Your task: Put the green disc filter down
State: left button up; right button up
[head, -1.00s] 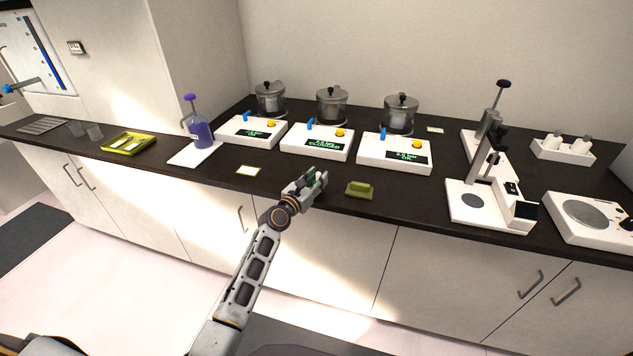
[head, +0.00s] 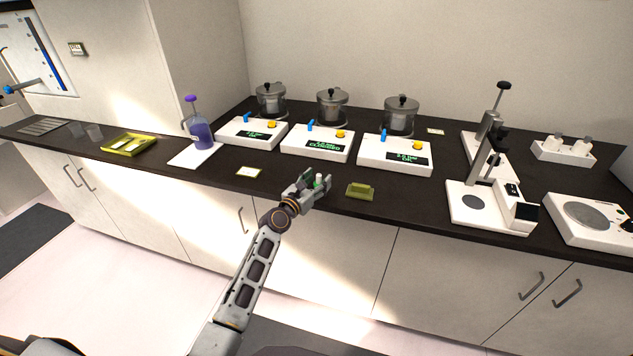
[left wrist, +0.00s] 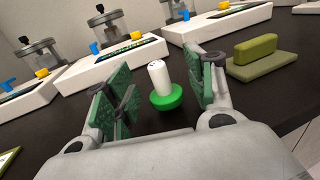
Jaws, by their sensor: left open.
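The green disc filter (left wrist: 167,96) stands upright on the dark counter in the left wrist view, with a white cylindrical top and a green disc base. In the head view it shows small (head: 319,182) at the jaws. My left gripper (head: 314,186) is open around it, with one green-padded finger on each side. In the left wrist view, the fingers (left wrist: 160,90) are apart from the filter, with gaps on both sides. My right gripper is not in view.
An olive-green block holder (head: 360,191) sits just right of my left gripper. Behind stand white processor units (head: 317,143) with clear-lidded pots. A small label card (head: 249,171) lies to the left. The counter's front edge is close to my left gripper.

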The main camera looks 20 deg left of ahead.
pick_arm(q)
jog(key=shift+r, duration=0.15)
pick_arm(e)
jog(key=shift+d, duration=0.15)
pick_arm(q)
jog(key=shift+v, duration=3.45)
send_near(318, 180)
jog(key=shift+v, duration=1.2)
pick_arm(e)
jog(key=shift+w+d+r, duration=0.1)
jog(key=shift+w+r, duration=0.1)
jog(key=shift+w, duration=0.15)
pick_arm(q)
jog(key=shift+a+r, duration=0.1)
jog(key=shift+r, duration=0.05)
